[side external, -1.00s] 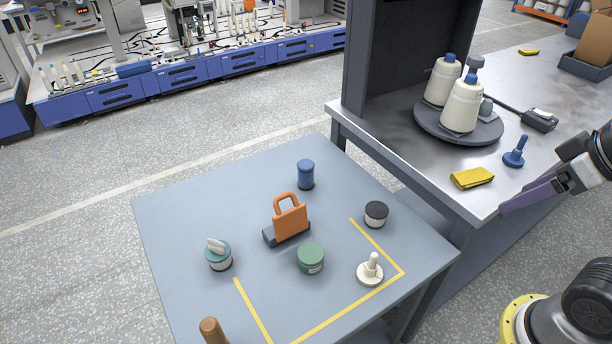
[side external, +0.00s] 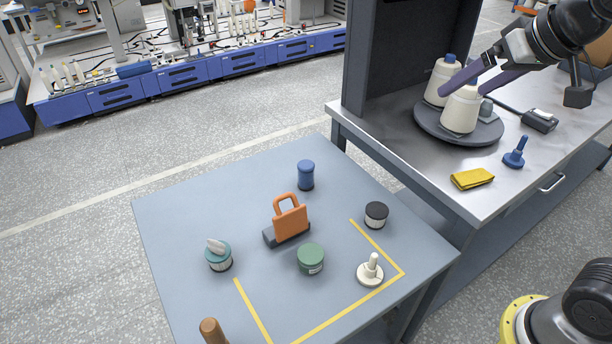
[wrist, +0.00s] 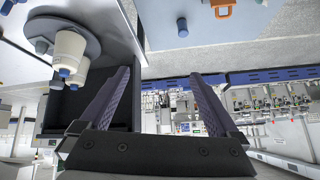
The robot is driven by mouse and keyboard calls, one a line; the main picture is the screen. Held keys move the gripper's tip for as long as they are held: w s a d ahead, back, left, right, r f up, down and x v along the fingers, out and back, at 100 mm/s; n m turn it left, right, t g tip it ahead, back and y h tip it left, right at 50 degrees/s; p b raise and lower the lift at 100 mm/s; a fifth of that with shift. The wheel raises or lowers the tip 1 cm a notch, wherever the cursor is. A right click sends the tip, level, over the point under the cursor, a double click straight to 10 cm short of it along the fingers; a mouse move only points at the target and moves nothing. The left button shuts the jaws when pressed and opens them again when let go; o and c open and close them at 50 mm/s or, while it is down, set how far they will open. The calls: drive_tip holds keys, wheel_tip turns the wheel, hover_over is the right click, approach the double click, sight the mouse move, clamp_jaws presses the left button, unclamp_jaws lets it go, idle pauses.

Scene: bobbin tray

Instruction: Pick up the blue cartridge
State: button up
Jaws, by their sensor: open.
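The blue cartridge (side external: 306,175) stands upright near the back edge of the grey-blue table (side external: 180,215), behind an orange-handled block (side external: 290,220). In the wrist view the cartridge (wrist: 183,27) shows near the top, beyond my fingers and right of centre. My gripper (side external: 463,92) is open and empty, with its two purple fingers apart. In the side view it is up and to the right of the cartridge, overlapping the cones on the workbench. In the wrist view my gripper (wrist: 160,73) has nothing between its fingers.
Cream cones (side external: 461,108) stand on a round dark turntable (side external: 430,128) beside a tall dark panel (side external: 395,60). The table also holds a teal-lidded jar (side external: 218,256), green jar (side external: 311,259), black-lidded jar (side external: 376,215) and white knobbed piece (side external: 371,270).

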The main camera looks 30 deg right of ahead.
drive_tip(key=w, duration=0.8)
drive_tip(key=g, duration=0.4)
hover_over(306, 164)
drive_tip(key=s, duration=0.3)
wheel_tip(306, 164, down, 32)
drive_tip(key=shift+t, duration=0.3)
drive_tip(key=shift+x, duration=3.35)
drive_tip(key=shift+w+a, duration=0.2)
drive_tip(key=shift+c, duration=0.2)
